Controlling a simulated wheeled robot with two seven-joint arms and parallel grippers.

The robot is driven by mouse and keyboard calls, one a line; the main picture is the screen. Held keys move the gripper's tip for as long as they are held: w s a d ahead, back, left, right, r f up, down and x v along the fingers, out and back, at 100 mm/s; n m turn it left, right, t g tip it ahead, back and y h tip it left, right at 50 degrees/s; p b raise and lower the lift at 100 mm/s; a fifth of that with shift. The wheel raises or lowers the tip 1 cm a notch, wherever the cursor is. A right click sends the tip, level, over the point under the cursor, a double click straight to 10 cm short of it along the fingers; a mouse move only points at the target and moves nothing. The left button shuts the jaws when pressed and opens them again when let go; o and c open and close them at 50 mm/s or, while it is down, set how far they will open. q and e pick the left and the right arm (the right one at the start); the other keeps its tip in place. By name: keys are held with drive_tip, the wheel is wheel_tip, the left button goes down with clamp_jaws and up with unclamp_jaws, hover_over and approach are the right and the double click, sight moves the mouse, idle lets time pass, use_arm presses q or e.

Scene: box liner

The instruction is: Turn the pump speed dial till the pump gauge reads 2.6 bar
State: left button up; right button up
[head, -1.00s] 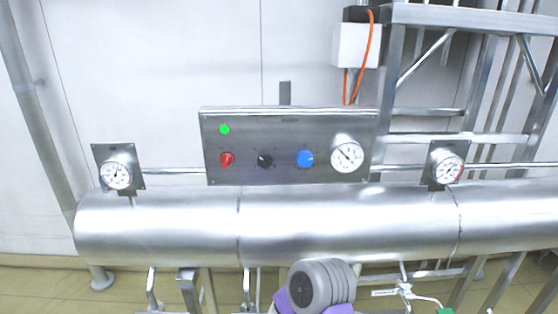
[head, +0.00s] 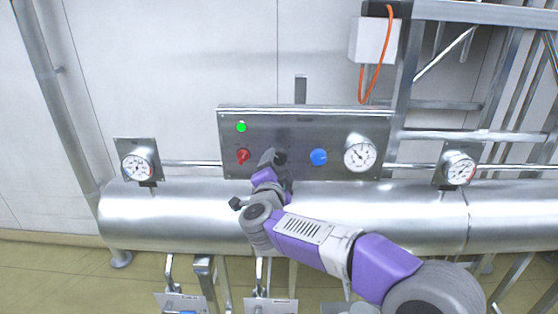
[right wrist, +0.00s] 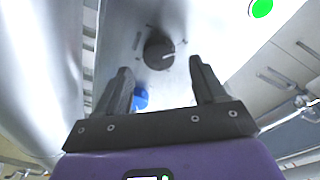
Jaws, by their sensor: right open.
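A steel panel (head: 309,118) carries a red dial (head: 243,156), a black dial (head: 281,159), a blue dial (head: 318,157) and a white round gauge (head: 361,154). The labels are too small to read. The panel gauge's needle points to the upper left; its figures are not readable. My right gripper (head: 277,170) is in front of the panel at the black dial, partly hiding it. In the right wrist view, the black dial (right wrist: 158,50) lies just beyond the open fingers (right wrist: 160,72), between their tips and apart from them. The blue dial (right wrist: 141,98) shows behind the left finger. My left gripper is out of view.
A green lamp (head: 241,127) is lit on the panel. Two more gauges stand at the left (head: 138,167) and right (head: 459,169). A large steel pipe (head: 380,215) runs below the panel, beneath my right arm. A metal frame (head: 440,110) stands at the right.

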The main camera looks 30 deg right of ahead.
sight(280, 158)
drive_tip(key=shift+x, duration=1.55)
drive_tip(key=shift+c, duration=0.5)
drive_tip(key=c, duration=1)
